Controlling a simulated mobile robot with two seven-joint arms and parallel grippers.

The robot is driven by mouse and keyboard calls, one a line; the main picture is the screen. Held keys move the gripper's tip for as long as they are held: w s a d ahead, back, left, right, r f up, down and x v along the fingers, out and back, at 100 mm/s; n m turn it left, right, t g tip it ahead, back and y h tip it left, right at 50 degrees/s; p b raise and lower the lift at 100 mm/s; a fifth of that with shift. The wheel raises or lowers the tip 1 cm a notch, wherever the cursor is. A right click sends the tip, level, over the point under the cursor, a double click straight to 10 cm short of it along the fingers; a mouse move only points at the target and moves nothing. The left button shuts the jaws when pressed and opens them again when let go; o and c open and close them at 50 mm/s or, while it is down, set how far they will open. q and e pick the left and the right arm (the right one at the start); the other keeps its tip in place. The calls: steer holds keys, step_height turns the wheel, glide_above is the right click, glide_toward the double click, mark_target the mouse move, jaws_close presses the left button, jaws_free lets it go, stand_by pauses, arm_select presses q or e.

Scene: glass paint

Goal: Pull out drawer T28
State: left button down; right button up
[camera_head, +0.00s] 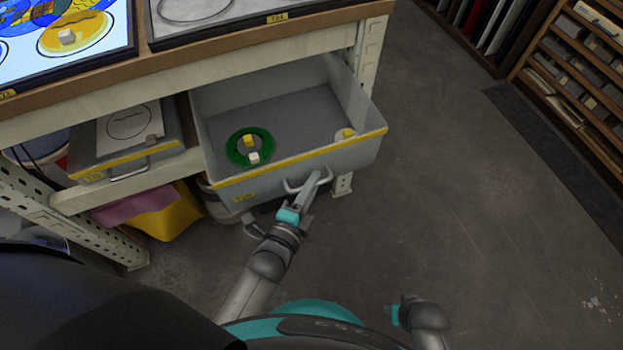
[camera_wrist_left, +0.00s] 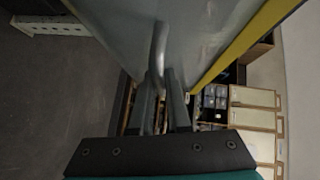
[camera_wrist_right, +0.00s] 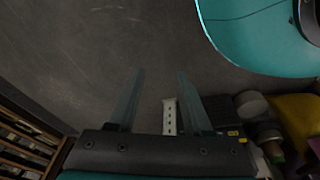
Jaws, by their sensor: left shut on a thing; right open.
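The grey drawer T28 (camera_head: 240,191) with a yellow front edge stands pulled out from under the bench. A green ring-shaped piece, small yellow and white blocks and a pale round piece lie on its floor. My left gripper (camera_head: 318,180) is shut on the drawer's metal handle (camera_head: 294,188). In the left wrist view the handle (camera_wrist_left: 158,55) runs between the fingers (camera_wrist_left: 160,95), with the grey drawer front beyond. My right gripper (camera_wrist_right: 155,85) is open and empty over the dark floor; in the head view only part of the right wrist shows near the bottom.
A second grey drawer (camera_head: 155,157) with a drawing sheet sits to the left. Yellow and pink items (camera_head: 170,218) lie below it. A perforated bench leg (camera_head: 343,184) stands behind the drawer. Shelves (camera_head: 585,75) are at the right; the grey floor (camera_head: 450,180) between is clear.

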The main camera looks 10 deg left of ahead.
arm_select(q)
steer(key=c, duration=1.2)
jaws_free()
steer(key=shift+o, duration=0.2)
steer(key=shift+s, duration=0.15)
steer(key=p+v, duration=0.3)
steer(key=v, duration=1.2)
steer(key=shift+p, duration=0.4)
arm_select(e)
steer(key=s+d+f, duration=0.4)
steer(key=s, duration=0.1)
steer(key=shift+s+d+f, duration=0.2)
steer(key=shift+s, duration=0.05)
